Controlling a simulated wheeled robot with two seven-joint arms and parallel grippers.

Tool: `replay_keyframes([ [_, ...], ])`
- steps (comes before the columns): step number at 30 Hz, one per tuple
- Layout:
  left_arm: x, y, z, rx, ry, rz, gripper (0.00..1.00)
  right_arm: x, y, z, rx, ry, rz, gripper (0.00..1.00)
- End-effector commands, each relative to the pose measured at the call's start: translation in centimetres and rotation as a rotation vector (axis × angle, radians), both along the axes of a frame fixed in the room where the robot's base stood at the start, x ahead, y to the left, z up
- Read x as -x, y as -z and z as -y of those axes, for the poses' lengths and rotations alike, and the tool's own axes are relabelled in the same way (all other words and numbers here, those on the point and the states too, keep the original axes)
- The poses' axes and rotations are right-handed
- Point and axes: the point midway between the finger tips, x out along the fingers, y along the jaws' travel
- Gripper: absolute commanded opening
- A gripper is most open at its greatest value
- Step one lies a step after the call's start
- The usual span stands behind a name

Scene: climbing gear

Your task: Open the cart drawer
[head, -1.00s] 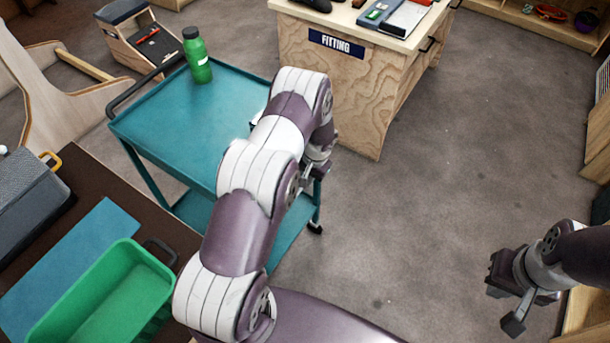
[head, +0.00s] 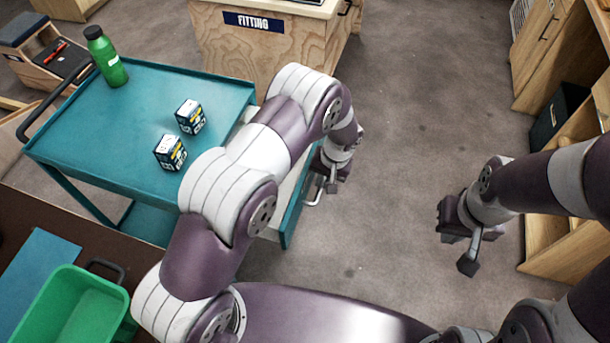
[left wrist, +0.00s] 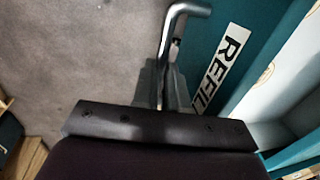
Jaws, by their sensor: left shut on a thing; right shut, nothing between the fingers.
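The teal cart (head: 140,95) stands at the left with its drawer (head: 292,215) pulled partly out to the right. A strip of the drawer's pale inside shows behind my arm in the head view. The drawer front (left wrist: 255,40) carries a "REFILL" label in the left wrist view. My left gripper (head: 329,182) is shut on the metal drawer handle (left wrist: 182,12), which also shows in the head view (head: 316,194). My left arm hides much of the drawer and the cart's near right side. My right gripper (head: 465,250) is shut and empty, over the floor at the right.
A green bottle (head: 106,58) and two small boxes, one farther (head: 190,117) and one nearer (head: 170,152), stand on the cart top. A green bin (head: 80,310) is on the brown table at lower left. Wooden cabinets (head: 550,50) line the right. The middle floor is clear.

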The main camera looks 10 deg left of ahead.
Motion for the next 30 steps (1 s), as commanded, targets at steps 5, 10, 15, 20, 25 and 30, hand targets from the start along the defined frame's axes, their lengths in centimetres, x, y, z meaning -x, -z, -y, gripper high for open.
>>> replay_keyframes([
  [5, 0.0, 0.0, 1.4, 0.001, 0.000, 0.002, 0.00, 0.0, 0.4, 0.0, 0.000, 0.000, 0.000, 0.00],
  [10, 0.0, -0.1, 1.9, 0.000, -0.001, 0.002, 0.00, 0.0, 0.4, 0.0, 0.000, 0.000, 0.000, 0.00],
  [15, 0.0, -0.1, 1.9, 0.001, -0.001, 0.002, 0.00, 0.0, 0.4, 0.0, 0.000, 0.000, 0.000, 0.00],
  [20, 0.0, -0.1, 1.9, 0.001, 0.000, 0.003, 0.16, 0.0, 0.4, 0.0, 0.000, 0.000, 0.000, 0.00],
  [25, 0.0, -0.1, 1.9, 0.000, -0.001, 0.002, 0.38, 0.0, 0.4, 0.0, 0.000, 0.000, 0.000, 0.00],
  [30, 0.1, -0.1, 1.9, 0.000, 0.000, 0.001, 0.38, 0.0, 0.4, 0.0, 0.000, 0.000, 0.000, 0.00],
])
